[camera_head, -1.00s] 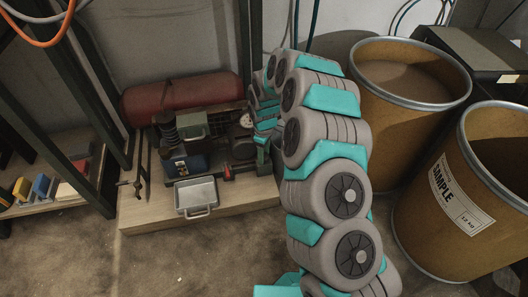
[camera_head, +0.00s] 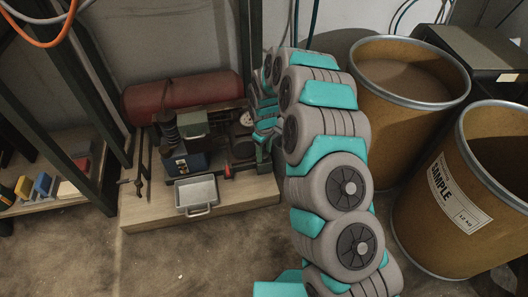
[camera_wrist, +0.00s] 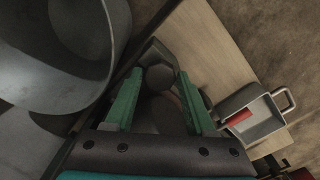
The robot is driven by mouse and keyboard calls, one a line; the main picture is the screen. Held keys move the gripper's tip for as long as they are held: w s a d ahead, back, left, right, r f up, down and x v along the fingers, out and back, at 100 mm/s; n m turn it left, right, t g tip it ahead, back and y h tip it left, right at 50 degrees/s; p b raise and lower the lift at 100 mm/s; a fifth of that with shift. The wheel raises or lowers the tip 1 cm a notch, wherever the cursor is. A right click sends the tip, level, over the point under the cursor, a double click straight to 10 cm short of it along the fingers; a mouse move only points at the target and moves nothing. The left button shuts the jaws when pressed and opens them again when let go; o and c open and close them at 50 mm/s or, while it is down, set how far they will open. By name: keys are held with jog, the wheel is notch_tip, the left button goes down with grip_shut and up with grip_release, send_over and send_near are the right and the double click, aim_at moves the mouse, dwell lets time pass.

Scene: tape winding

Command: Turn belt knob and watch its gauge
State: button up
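My gripper (camera_wrist: 160,76) shows in the wrist view with its two green fingers spread apart. A dark rounded part (camera_wrist: 160,78), perhaps the belt knob, lies between the fingertips; a gap seems to show on each side, and contact cannot be made out. In the head view my gripper (camera_head: 264,138) is at the right end of the bench machine (camera_head: 200,145), largely hidden by my arm. A small pale round gauge (camera_head: 246,118) is just left of it, too small to read. The knob cannot be made out in the head view.
A metal tray (camera_head: 197,194) sits at the front of the wooden platform (camera_head: 145,215); a red part (camera_head: 228,173) is beside it. A red cylinder (camera_head: 180,91) lies behind. Brown drums (camera_head: 425,125) stand right of my arm. A shelf (camera_head: 50,205) is at left.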

aim_at(264, 154)
jog(key=o, duration=0.4)
jog(key=shift+r, duration=0.1)
jog(key=shift+r+p, duration=0.3)
jog(key=shift+r, duration=3.55)
